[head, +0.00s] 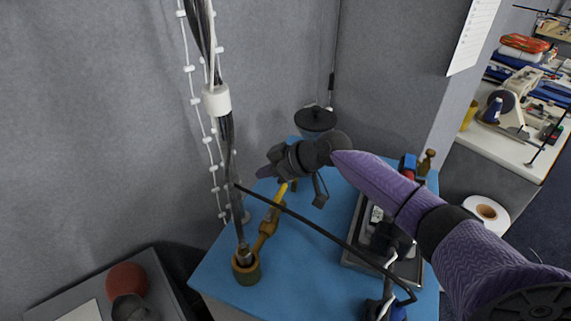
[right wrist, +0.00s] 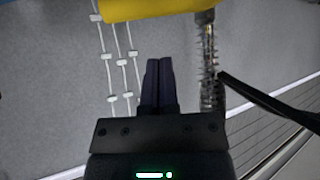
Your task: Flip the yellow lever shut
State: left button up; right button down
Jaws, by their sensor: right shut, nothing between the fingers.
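The yellow lever (head: 281,192) sits on a brass valve (head: 266,229) near the left edge of the blue table top. In the head view its visible part slants up and right, roughly in line with the brass body; its upper end is close under my gripper. My right gripper (head: 265,172) is shut and empty, just above and left of the lever's upper end. In the right wrist view a yellow piece, seemingly the lever (right wrist: 150,9), crosses the top edge, beyond the shut fingertips (right wrist: 159,62), with a gap visible between. My left gripper is not in view.
A metal tray (head: 358,230) with parts stands at the right. A black-lidded container (head: 315,120) is at the back. Grey wall panels and hanging cables (head: 205,125) bound the left side.

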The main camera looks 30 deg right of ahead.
aim_at(280, 189)
jog(key=shift+s+d+f+p, duration=0.2)
jog(key=shift+s+d+f, duration=0.25)
jog(key=shift+s+f, duration=0.2)
jog(key=shift+s+d+f+p, duration=0.2)
jog(key=shift+s+d+f, duration=0.3)
jog(key=shift+f, duration=0.1)
